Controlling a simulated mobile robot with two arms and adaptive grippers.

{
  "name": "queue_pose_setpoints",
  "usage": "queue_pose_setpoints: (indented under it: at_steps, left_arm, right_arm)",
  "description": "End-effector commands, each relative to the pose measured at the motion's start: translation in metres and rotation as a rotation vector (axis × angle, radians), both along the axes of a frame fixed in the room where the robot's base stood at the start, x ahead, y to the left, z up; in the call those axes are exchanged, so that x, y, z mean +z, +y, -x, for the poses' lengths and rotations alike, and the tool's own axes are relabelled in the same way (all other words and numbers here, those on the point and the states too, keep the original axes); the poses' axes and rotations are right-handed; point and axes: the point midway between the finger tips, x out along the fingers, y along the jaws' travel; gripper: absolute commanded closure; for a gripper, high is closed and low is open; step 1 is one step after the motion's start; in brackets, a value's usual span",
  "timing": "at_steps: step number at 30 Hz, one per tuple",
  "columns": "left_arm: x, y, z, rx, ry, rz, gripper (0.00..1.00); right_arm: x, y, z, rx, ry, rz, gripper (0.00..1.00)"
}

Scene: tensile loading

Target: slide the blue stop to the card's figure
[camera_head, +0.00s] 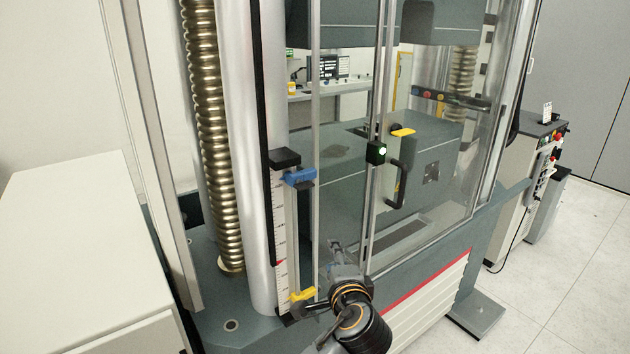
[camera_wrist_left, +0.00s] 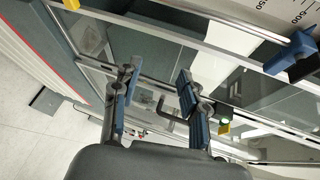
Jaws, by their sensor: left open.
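The blue stop (camera_head: 299,177) sits on a vertical rail beside a white scale (camera_head: 280,225), near the scale's upper end, just below a black block. It also shows at the right of the left wrist view (camera_wrist_left: 291,53). A yellow stop (camera_head: 302,295) sits near the scale's lower end. A small red mark (camera_head: 278,263) is on the scale between them. My left gripper (camera_head: 336,246) is open and empty, below and right of the blue stop and apart from it; its spread fingers show in the left wrist view (camera_wrist_left: 157,78). A small white card (camera_head: 547,111) stands on the right-hand console; its print is too small to read.
The clear door (camera_head: 425,170) of the testing machine is right of the rail, with a black handle (camera_head: 398,185) and a green-lit latch (camera_head: 376,152). A thick metal column stands left of the scale. A white cabinet (camera_head: 75,250) fills the left. Floor is free at the right.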

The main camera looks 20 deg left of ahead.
Motion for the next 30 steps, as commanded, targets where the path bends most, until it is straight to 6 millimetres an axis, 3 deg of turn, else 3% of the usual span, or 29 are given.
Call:
queue_pose_setpoints:
  at_steps: [1, 4, 6, 9, 14, 30]
  left_arm:
    - [0.038, -0.002, 0.007, 0.01, -0.059, -0.016, 0.57]
    - [0.098, -0.001, 0.029, 0.047, -0.153, -0.046, 0.57]
    - [0.127, 0.001, 0.045, 0.07, -0.2, -0.056, 0.57]
    - [0.147, 0.004, 0.058, 0.09, -0.234, -0.062, 0.57]
    - [0.154, 0.011, 0.052, 0.098, -0.24, -0.066, 0.57]
    - [0.153, 0.063, -0.04, 0.098, -0.238, -0.065, 0.57]
  right_arm:
    - [0.001, 0.0, -0.001, 0.0, -0.001, 0.0, 0.72]
    - [0.001, 0.0, -0.002, 0.001, -0.002, 0.0, 0.72]
    - [0.001, 0.0, -0.002, 0.001, -0.002, 0.0, 0.72]
    - [0.002, -0.002, -0.001, 0.002, 0.0, 0.002, 0.72]
    - [0.006, -0.007, 0.002, 0.003, 0.004, 0.008, 0.72]
    - [0.041, -0.007, 0.003, 0.003, 0.005, 0.009, 0.72]
